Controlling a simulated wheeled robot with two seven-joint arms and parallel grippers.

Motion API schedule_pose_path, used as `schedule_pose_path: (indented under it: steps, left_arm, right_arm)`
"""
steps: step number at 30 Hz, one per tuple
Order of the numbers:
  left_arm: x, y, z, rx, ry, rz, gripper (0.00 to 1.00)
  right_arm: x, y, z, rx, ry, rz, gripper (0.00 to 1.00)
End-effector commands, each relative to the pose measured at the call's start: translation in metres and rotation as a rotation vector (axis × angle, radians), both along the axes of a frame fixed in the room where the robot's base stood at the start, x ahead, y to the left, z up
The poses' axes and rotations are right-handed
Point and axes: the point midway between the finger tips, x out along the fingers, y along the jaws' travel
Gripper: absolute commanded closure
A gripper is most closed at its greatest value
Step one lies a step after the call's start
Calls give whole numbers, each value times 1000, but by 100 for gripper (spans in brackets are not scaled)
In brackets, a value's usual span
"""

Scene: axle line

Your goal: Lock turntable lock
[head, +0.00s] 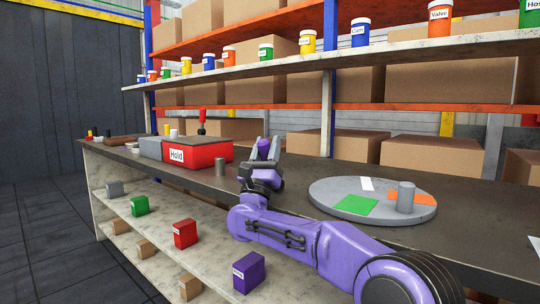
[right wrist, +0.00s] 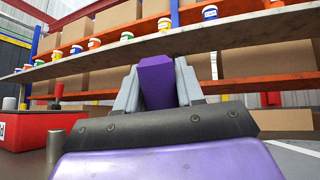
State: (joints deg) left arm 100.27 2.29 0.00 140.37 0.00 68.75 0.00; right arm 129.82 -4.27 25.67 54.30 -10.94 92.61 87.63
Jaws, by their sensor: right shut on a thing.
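The turntable (head: 335,199) is a grey round disc on the bench, to the right of my right gripper. It bears green, orange and white patches. A grey upright cylinder (head: 406,196) stands at its right side; I cannot tell if this is the lock. My right gripper (head: 263,148) points up above the bench, shut on a purple block (right wrist: 157,84). The block sits between the grey fingers and also shows in the head view (head: 264,147). The gripper is apart from the turntable. My left gripper is not in view.
A red box marked Hold (head: 198,155) stands on the bench left of the gripper, with a short grey cylinder (head: 220,168) by it. Coloured boxes, including a purple one (head: 249,272), sit on the lower shelf. Labelled tubs and cartons fill the rack behind.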

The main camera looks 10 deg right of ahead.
Motion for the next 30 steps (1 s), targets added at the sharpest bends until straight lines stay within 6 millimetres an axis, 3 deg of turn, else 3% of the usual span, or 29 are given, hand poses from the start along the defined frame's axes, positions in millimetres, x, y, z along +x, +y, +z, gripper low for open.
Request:
schedule_pose_path:
  steps: [13,14,15,26,30]
  left_arm:
    - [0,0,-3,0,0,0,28]
    - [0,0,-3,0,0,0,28]
    - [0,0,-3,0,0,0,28]
    - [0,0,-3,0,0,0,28]
    - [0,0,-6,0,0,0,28]
  right_arm:
    - [0,3,-5,-12,-1,3,100]
    - [0,3,-5,-12,0,4,56]
    - [0,3,-5,-11,1,4,43]
    - [-2,4,-6,-11,-1,2,42]
    - [-21,16,-13,-12,-2,7,42]
